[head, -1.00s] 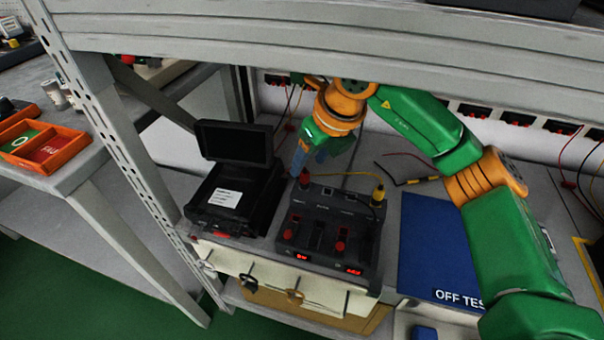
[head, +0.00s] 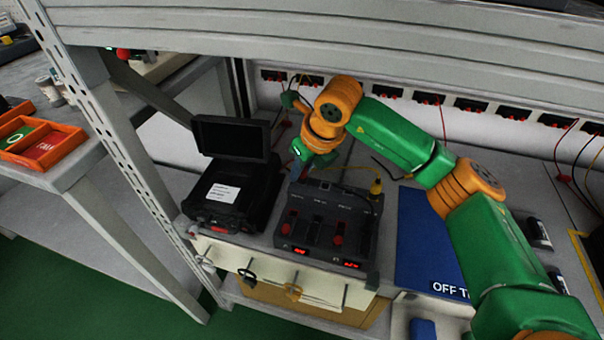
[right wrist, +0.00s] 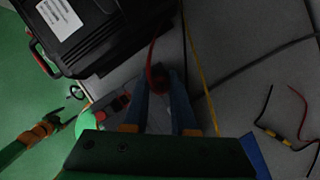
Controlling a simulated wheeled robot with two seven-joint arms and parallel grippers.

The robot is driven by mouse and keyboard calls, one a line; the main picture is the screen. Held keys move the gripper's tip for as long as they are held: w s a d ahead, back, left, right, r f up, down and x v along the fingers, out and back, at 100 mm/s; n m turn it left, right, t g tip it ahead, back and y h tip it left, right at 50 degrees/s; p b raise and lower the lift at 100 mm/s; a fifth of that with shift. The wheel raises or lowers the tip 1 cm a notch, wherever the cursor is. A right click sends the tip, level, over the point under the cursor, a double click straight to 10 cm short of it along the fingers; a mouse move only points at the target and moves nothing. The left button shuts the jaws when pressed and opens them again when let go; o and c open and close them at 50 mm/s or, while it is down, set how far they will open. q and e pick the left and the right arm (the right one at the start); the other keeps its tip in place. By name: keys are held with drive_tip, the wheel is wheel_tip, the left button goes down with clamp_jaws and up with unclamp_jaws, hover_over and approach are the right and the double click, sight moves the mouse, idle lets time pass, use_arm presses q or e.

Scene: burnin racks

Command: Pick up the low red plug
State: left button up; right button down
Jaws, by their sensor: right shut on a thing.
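The red plug (right wrist: 157,75) shows in the right wrist view between the two blue fingers of my right gripper (right wrist: 164,92), with a red lead running from it. My right gripper is shut on it. In the head view my right gripper (head: 298,170) is at the back left corner of the dark two-channel unit (head: 283,232). The plug is hidden behind the gripper there. I cannot tell whether the plug is still seated in a socket. My left gripper is not in view.
A black case with an open screen (head: 232,140) stands just left of the unit. A yellow plug (head: 376,187) stands at its back right, with a yellow lead. A blue mat (head: 420,240) lies to the right. A grey shelf beam (head: 300,35) crosses above; a post (head: 120,150) stands left.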

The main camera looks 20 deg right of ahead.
drive_tip(key=shift+w+r, duration=0.1)
drive_tip(key=shift+r, duration=0.45)
wheel_tip(320, 180, up, 3)
drive_tip(key=shift+f, duration=0.15)
drive_tip(key=s+d, duration=0.1)
drive_tip(key=s, duration=0.1)
drive_tip(key=s+d+b, duration=0.1)
drive_tip(key=s, duration=0.2)
drive_tip(key=s+d+b, duration=0.1)
drive_tip(key=s, duration=0.2)
drive_tip(key=shift+s+d+f, duration=0.1)
drive_tip(key=shift+f, duration=0.25)
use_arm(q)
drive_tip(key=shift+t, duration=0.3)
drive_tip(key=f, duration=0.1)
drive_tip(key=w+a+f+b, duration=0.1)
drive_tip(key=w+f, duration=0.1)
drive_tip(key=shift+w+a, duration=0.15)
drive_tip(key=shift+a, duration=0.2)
use_arm(e)
drive_tip(key=s+d, duration=0.1)
drive_tip(key=s, duration=0.2)
drive_tip(key=s+d, duration=0.1)
drive_tip(key=s, duration=0.2)
drive_tip(key=s+d, duration=0.1)
drive_tip(key=s, duration=0.2)
drive_tip(key=shift+r, duration=0.2)
